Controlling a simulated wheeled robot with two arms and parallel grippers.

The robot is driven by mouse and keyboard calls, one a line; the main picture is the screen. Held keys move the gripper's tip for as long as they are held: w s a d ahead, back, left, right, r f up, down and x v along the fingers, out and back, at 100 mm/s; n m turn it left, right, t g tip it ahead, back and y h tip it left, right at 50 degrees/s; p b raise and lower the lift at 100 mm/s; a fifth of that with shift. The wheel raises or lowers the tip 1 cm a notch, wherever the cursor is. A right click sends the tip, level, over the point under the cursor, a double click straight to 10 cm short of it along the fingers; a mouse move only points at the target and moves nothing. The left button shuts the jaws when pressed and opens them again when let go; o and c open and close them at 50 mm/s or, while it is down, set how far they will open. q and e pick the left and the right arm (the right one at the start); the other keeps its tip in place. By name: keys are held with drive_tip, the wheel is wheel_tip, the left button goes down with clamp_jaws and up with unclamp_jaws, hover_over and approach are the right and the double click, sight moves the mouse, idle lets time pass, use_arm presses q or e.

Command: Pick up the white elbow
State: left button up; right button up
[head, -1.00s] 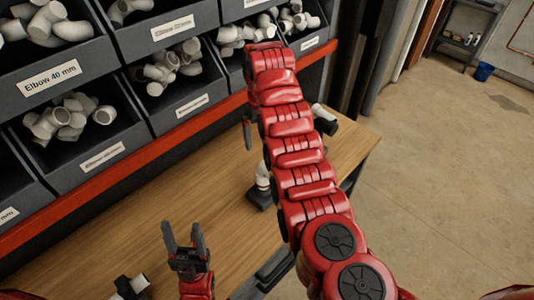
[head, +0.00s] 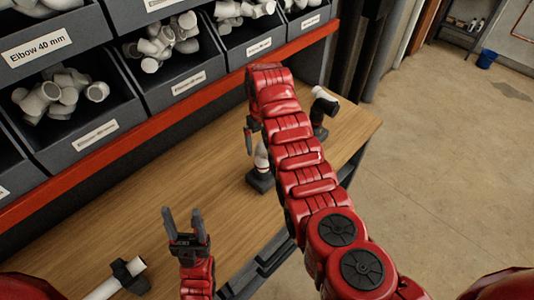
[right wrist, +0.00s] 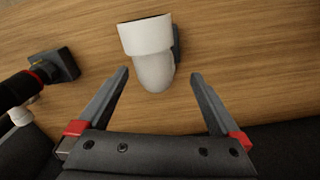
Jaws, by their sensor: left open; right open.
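The white elbow (right wrist: 150,50) shows in the right wrist view, with a wide collar at one end and a rounded body. It lies ahead of and partly between the fingertips of my right gripper (right wrist: 160,74), which is open and empty. A dark piece sits against its right side. In the head view the right gripper (head: 250,141) hangs over the bench, partly hidden behind my right arm. My left gripper (head: 185,225) is open and empty above the bench's near side.
A dark-based item with a red ring (right wrist: 38,80) stands left of the elbow. A white-and-black item (head: 262,165) stands close to my right arm. A white pipe with a black clamp (head: 125,275) lies front left. Bins of white fittings (head: 97,137) line the back; the bench middle (head: 140,215) is clear.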

drive_tip(key=f+b, duration=0.1)
drive_tip(key=f, duration=0.2)
drive_tip(key=f+b, duration=0.1)
drive_tip(key=f, duration=0.1)
drive_tip(key=shift+w+b, duration=0.3)
drive_tip(key=shift+w, duration=0.05)
drive_tip(key=shift+c, duration=0.3)
drive_tip(key=c, duration=1.3)
